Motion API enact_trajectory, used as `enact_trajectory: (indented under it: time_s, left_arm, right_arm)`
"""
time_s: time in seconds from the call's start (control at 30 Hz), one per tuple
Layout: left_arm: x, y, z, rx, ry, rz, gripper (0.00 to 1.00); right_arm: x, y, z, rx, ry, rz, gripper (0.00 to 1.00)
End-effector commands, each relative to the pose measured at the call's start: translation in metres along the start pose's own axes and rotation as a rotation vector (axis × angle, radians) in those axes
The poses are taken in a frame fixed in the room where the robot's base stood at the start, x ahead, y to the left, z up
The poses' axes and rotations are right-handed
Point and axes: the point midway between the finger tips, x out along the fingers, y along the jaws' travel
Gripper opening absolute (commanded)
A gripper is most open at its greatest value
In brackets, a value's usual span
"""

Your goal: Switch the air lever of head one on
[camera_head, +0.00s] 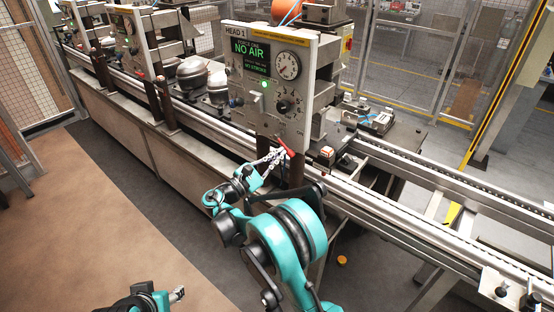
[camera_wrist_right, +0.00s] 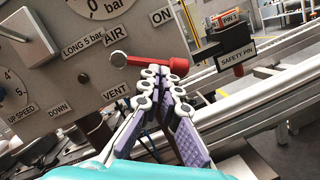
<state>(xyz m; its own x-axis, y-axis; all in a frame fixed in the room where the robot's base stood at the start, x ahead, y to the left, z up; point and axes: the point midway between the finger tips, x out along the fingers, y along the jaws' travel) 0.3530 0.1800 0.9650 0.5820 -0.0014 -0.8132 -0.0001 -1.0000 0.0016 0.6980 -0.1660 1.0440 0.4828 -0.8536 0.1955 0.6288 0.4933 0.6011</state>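The head one panel (camera_head: 262,85) stands upright on the line, its green screen (camera_head: 250,51) reading NO AIR. The red air lever (camera_head: 285,151) is at the panel's lower right corner. In the wrist view the lever (camera_wrist_right: 172,65) points from its round pivot (camera_wrist_right: 118,59) to the right, between the ON and VENT labels. My right gripper (camera_head: 277,156) is at the lever; in the wrist view its fingertips (camera_wrist_right: 157,76) are together just below the red handle, seemingly touching or very near it. My left gripper (camera_head: 178,294) is low at the bottom edge, away from the panel; its finger gap is unclear.
A selector knob (camera_head: 284,106) and a pressure gauge (camera_head: 288,65) are on the same panel. A SAFETY PIN holder (camera_wrist_right: 236,55) is right of the lever in the wrist view. Conveyor rails (camera_head: 400,217) run below. The brown floor (camera_head: 90,220) at left is clear.

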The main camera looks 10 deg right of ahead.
Motion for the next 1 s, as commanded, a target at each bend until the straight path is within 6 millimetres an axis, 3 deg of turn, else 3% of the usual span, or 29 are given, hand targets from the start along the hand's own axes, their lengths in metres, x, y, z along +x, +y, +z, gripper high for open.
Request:
enact_trajectory:
  time_s: [1.0]
  left_arm:
    - [-0.002,0.0,-0.001,0.0,0.0,0.0,0.48]
  right_arm:
    - [0.008,-0.004,0.012,-0.044,-0.006,-0.001,0.0]
